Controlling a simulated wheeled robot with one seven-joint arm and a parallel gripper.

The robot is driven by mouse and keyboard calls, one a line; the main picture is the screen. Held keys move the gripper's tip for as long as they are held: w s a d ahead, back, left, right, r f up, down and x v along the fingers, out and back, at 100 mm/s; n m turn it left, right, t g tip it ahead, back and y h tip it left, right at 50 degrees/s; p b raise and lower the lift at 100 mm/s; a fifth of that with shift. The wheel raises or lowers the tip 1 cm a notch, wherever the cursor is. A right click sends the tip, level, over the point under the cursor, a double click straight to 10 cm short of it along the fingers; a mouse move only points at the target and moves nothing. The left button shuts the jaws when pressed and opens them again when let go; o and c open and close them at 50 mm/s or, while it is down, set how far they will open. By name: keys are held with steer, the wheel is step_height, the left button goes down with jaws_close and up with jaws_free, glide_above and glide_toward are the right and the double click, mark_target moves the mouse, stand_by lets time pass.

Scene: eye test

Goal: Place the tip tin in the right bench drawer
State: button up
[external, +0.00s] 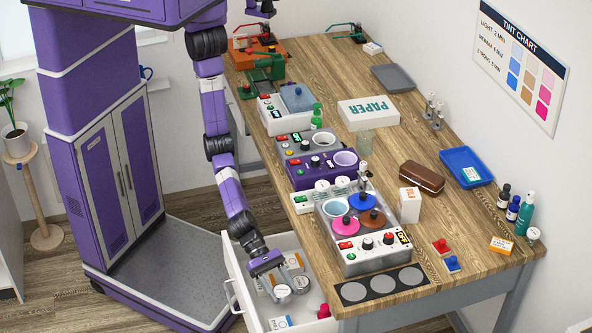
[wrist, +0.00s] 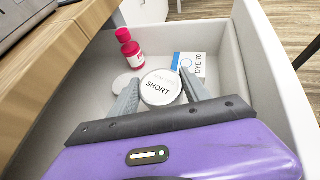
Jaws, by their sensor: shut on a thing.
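A round tin (wrist: 162,88) with a metal rim and a white lid reading "SHORT" sits between my fingers. My gripper (wrist: 160,77) is shut on it; smaller print on the lid is hard to read. In the external view the held tin (external: 282,294) is inside the open bench drawer (external: 242,290), with my gripper (external: 281,286) reaching down from above. I cannot tell whether the tin touches the drawer floor. The drawer also shows in the wrist view (wrist: 236,75).
A second round lid (wrist: 127,83), a red bottle (wrist: 131,52) and a "DYE 70" box (wrist: 197,64) lie in the drawer. The bench top (external: 450,290) borders the drawer, and a warmer with coloured lids (external: 365,262) stands above.

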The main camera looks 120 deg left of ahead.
mark_target(282, 297)
steer(key=shift+f, duration=0.9)
steer(key=shift+f+b, duration=0.35)
steer(key=shift+f, duration=0.05)
steer(key=shift+f, duration=0.2)
steer(key=o, duration=1.4)
steer(key=shift+r, duration=0.25)
steer(key=p+v, duration=0.2)
steer(key=v, duration=1)
steer(key=shift+s+r, duration=0.1)
steer(key=shift+r, duration=0.25)
